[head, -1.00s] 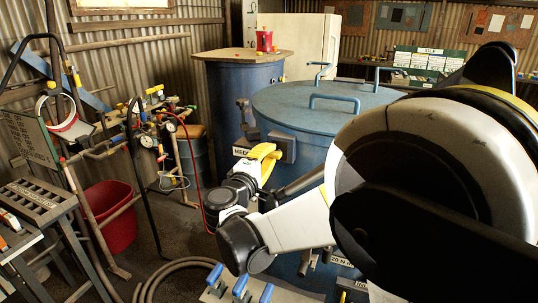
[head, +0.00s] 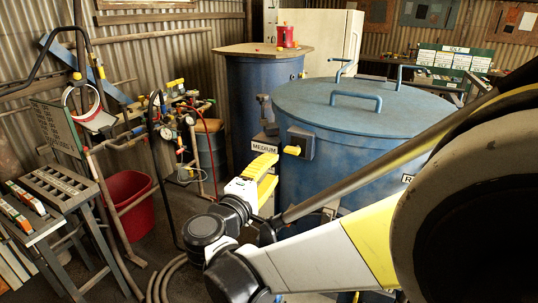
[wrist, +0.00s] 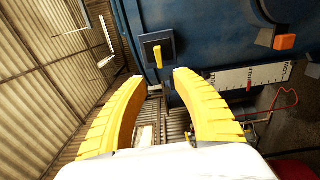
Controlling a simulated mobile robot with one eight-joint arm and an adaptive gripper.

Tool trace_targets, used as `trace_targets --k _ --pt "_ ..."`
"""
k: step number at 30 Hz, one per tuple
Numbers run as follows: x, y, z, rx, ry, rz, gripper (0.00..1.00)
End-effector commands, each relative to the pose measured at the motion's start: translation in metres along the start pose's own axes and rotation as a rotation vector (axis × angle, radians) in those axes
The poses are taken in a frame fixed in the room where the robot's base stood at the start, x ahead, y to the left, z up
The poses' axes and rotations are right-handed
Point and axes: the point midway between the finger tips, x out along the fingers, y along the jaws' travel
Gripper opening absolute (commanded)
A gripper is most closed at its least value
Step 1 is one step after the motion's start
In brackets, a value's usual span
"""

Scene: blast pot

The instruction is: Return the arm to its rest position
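My gripper (head: 264,172) has yellow ribbed fingers on a white body and is beside the front of the large blue pot (head: 345,160). In the wrist view the two fingers (wrist: 157,85) stand well apart with nothing between them. Beyond the tips, the wrist view shows a dark square box with a yellow lever (wrist: 157,56) on the blue wall. The same yellow lever (head: 292,150) is just right of the gripper in the head view. My arm fills the right of the head view, bent at the elbow.
A second blue pot (head: 262,90) with a wooden top and a red container (head: 285,36) stands behind. A valve manifold (head: 180,115), a red bin (head: 130,195) and a tool bench (head: 60,185) are at left. Some dark floor shows between the bin and the pot.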

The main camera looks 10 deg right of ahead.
Motion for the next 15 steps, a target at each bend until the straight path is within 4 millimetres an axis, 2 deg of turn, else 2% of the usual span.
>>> trace_targets --k 5,13,15 --pt "-0.0102 -0.0001 0.0001 0.000 0.000 0.000 0.34" --pt "-0.0098 -0.0004 0.0011 0.001 -0.001 -0.003 0.34" --pt "-0.0067 -0.0035 0.0077 0.010 -0.007 -0.027 0.34"
